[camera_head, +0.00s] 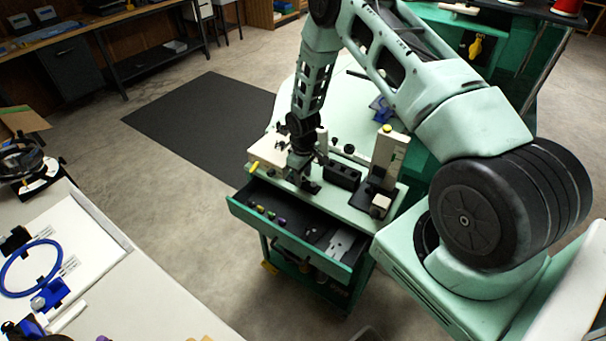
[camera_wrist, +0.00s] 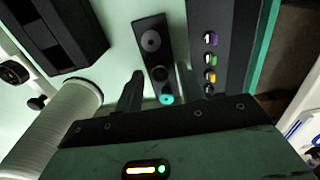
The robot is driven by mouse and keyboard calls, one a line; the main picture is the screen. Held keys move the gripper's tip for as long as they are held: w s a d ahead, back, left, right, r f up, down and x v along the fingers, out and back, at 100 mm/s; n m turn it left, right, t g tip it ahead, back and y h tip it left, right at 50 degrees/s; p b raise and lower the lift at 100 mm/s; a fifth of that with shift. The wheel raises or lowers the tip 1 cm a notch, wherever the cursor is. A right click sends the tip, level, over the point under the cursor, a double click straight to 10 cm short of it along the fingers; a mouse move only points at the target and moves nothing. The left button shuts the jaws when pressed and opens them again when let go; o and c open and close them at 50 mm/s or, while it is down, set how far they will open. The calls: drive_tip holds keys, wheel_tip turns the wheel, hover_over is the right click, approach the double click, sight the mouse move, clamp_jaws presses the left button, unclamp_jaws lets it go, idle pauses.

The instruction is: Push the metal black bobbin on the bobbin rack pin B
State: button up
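A narrow black rack plate (camera_wrist: 153,22) lies on the pale cart top in the wrist view. It carries a round grey disc (camera_wrist: 151,41) at its far end, a small dark round piece (camera_wrist: 160,73) mid-way and a teal-topped piece (camera_wrist: 166,99) near my gripper. I cannot tell which is the metal black bobbin, nor read any pin letter. My gripper (camera_wrist: 158,82) appears open, with its fingers apart on either side of the rack's near end and nothing visibly held. In the head view my gripper (camera_head: 301,175) points down over the cart top, with the rack mostly hidden.
An open drawer (camera_head: 290,228) in front holds several coloured bobbins (camera_wrist: 210,58). A black block (camera_head: 342,175) stands right of my gripper, with a pale tower (camera_head: 388,158) beyond. A white ribbed spool (camera_wrist: 62,120) stands close left in the wrist view.

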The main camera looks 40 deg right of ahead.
wheel_tip(320, 180, up, 17)
drive_tip(key=b, duration=0.4)
drive_tip(key=s+a+r+n+b, duration=0.1)
drive_tip(key=s+a+r, duration=0.35)
drive_tip(key=a, duration=0.45)
drive_tip(key=s+a+r+n, duration=0.1)
drive_tip(key=s+a+r, duration=0.4)
drive_tip(key=a, duration=0.5)
drive_tip(key=s+a+r+n, duration=0.1)
drive_tip(key=s+a, duration=0.2)
drive_tip(key=s, duration=0.7)
drive_tip(key=s+a+r, duration=0.1)
drive_tip(key=s+a, duration=0.3)
drive_tip(key=s, duration=0.7)
drive_tip(key=shift+s+a+r+n+y+b, duration=0.15)
drive_tip(key=shift+r+n+y+b, duration=0.2)
drive_tip(key=shift+n+b, duration=0.1)
